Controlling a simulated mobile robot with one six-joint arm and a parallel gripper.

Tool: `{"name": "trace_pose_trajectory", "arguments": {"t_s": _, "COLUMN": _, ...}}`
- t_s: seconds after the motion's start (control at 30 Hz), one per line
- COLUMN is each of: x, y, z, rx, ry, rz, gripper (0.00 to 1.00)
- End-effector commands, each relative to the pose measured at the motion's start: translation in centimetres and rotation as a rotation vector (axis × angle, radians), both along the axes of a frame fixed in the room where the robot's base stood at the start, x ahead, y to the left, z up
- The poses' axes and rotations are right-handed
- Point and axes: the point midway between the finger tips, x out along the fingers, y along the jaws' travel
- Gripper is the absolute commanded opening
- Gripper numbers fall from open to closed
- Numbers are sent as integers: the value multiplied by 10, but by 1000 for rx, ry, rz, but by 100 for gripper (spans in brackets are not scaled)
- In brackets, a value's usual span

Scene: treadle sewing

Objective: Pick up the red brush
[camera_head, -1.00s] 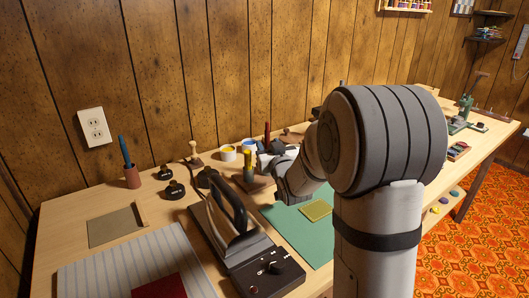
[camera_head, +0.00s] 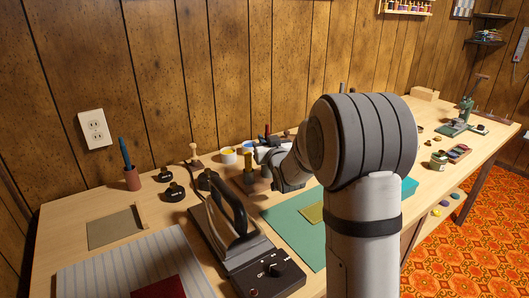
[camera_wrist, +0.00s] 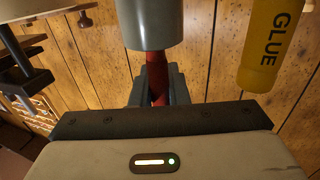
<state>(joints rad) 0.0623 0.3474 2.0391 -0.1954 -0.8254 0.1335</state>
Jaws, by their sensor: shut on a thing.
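The red brush (camera_wrist: 157,78) stands between the two dark fingers of my gripper (camera_wrist: 158,92) in the wrist view, and they are shut on it. One end of it meets the rim of a grey cylindrical holder (camera_wrist: 160,22), which hides the rest of that end. In the head view the top of the brush (camera_head: 267,130) shows as a short upright red stick just above my gripper (camera_head: 263,150).
A yellow glue bottle (camera_wrist: 270,45) stands close beside the holder. An iron (camera_head: 232,215) is in front. A green mat (camera_head: 292,228) with a yellow square lies below my arm.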

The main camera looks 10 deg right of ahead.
Motion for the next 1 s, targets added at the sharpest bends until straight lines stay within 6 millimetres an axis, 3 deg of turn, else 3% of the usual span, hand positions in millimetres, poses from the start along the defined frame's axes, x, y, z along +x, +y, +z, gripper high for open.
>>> {"name": "trace_pose_trajectory", "arguments": {"t_s": 0.1, "x": 0, "y": 0, "z": 0, "rx": 0, "ry": 0, "rz": 0, "gripper": 0}}
{"name": "trace_pose_trajectory", "arguments": {"t_s": 0.47, "x": 0, "y": -1, "z": 4, "rx": 0, "ry": -1, "rz": -1, "gripper": 0}}
{"name": "trace_pose_trajectory", "arguments": {"t_s": 0.83, "x": 0, "y": -1, "z": 72, "rx": -2, "ry": -5, "rz": -1, "gripper": 0}}
{"name": "trace_pose_trajectory", "arguments": {"t_s": 1.0, "x": 0, "y": -1, "z": 94, "rx": 0, "ry": -2, "rz": -2, "gripper": 0}}
